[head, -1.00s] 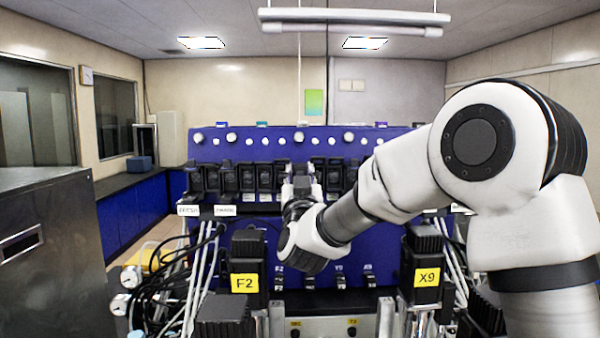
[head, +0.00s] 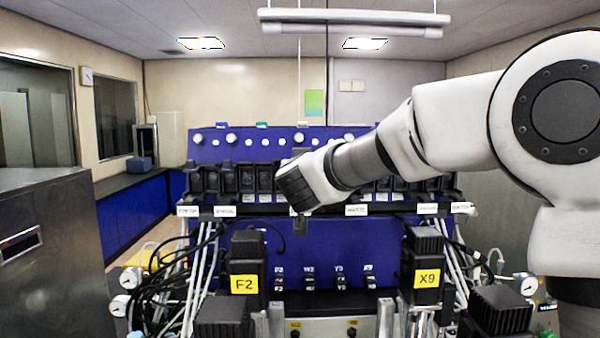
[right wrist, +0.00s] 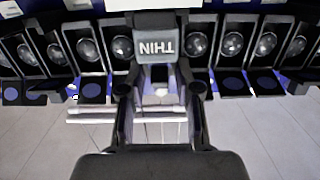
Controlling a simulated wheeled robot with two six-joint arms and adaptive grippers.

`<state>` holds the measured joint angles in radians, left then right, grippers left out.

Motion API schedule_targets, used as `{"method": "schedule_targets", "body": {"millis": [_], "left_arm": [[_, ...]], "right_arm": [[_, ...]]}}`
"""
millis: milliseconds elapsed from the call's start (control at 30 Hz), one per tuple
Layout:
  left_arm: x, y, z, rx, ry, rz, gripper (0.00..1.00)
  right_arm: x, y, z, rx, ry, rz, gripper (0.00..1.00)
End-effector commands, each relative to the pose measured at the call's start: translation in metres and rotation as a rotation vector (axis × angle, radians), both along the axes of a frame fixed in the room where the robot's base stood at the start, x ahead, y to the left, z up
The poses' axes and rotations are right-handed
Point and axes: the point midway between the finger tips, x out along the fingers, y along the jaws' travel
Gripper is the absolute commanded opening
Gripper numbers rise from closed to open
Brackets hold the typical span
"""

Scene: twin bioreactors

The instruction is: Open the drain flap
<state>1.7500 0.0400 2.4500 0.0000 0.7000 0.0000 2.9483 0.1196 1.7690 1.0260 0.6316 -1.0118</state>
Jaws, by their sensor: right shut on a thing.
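My right gripper (right wrist: 160,70) is shut on a dark grey block (right wrist: 161,45) whose lettering appears inverted and seems to read THIN. The block lies between the fingertips in the right wrist view. In the head view the right gripper is mostly hidden behind its wrist, in front of the row of black units (head: 228,178) on the blue panel. The right wrist view shows this row as dark frames with round glassy parts (right wrist: 89,48) on both sides of the block. I cannot tell for sure which part is the drain flap. My left gripper is not in view.
Black motor blocks marked F2 (head: 244,284) and X9 (head: 427,279) stand in front of the panel. Black cables and pale tubes (head: 205,270) hang at the left. A metal cabinet (head: 45,260) stands at the far left. Small labelled switches (head: 340,283) sit low in the middle.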

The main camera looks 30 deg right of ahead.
Motion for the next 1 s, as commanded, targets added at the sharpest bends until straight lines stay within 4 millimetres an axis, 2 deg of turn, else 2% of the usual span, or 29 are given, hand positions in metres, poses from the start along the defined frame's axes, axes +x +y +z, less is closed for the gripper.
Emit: {"method": "schedule_targets", "body": {"millis": [700, 1000], "left_arm": [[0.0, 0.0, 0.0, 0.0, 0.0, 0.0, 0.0], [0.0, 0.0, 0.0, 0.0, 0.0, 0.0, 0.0]], "right_arm": [[0.002, -0.001, 0.011, 0.325, 0.527, -0.002, 0.0], [0.002, -0.001, 0.012, 0.421, 0.689, -0.001, 0.0]]}}
